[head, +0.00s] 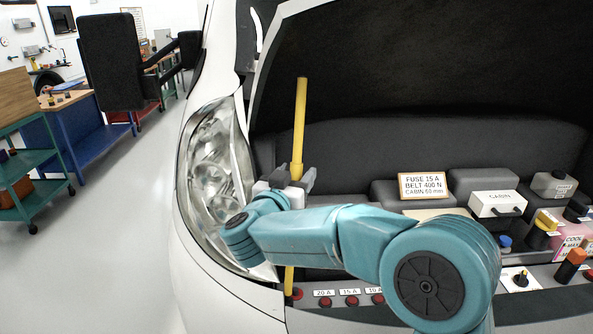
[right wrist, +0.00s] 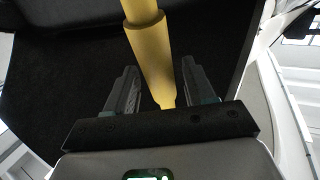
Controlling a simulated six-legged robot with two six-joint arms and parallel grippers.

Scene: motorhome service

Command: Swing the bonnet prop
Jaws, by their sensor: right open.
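The yellow bonnet prop (head: 300,120) stands nearly upright at the left front of the engine bay, beside the headlight. Its lower end shows below my arm, near the front panel. The middle of it is hidden behind my right gripper (head: 292,181). In the right wrist view the prop (right wrist: 151,55) runs down between the two fingers of the right gripper (right wrist: 155,92). The fingers stand apart, with a gap on each side of the prop. The raised bonnet (head: 420,60) is dark underneath and fills the top right. My left gripper is not in view.
The headlight (head: 212,165) is close on the left of my right gripper. A front panel with red buttons (head: 351,300) lies below my arm. A fuse label (head: 423,186), a cabin box (head: 497,204) and several caps and bottles are on the right. Open floor lies left of the vehicle.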

